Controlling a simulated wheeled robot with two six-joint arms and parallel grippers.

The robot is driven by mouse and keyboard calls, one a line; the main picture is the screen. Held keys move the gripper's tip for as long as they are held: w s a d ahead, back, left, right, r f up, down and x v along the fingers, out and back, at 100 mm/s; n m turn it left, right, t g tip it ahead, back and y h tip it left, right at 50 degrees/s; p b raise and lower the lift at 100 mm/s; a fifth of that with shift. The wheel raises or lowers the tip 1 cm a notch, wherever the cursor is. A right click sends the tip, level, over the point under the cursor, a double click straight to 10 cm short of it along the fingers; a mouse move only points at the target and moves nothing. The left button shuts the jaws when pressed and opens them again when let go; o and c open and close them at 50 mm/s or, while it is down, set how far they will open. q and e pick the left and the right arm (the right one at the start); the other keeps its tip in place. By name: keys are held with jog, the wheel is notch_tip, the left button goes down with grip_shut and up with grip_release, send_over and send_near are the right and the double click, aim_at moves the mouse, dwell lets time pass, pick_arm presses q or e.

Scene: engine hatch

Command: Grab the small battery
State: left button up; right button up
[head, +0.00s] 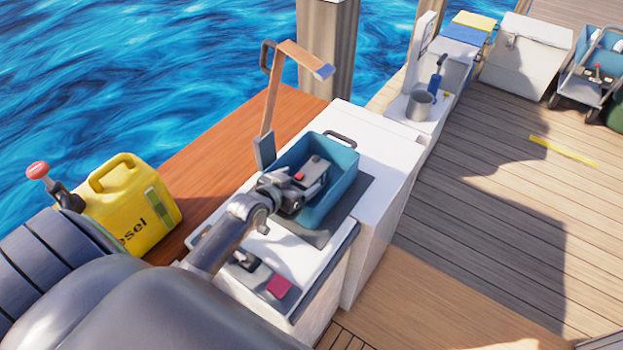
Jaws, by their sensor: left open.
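A small grey battery (314,167) with a red and a dark terminal on top sits in the blue bin (345,185) on the white locker. My left gripper (312,188) is open and reaches over the bin's near left side, right at the battery. In this view the gripper overlaps the battery's near side, so I cannot tell whether the fingers touch it or straddle it. The lower part of the battery is hidden by the bin and the gripper. My right gripper is not in view.
A yellow diesel can (130,205) stands at left. A dark mat (364,190) lies under the bin. A red pad (278,286) lies nearer. A cart (590,88) stands far right. The deck at right is mostly clear.

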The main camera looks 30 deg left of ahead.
pick_arm(q)
grip_shut()
jog(key=shift+w+r, duration=0.1)
jog(key=shift+r, duration=0.05)
dwell(0.4)
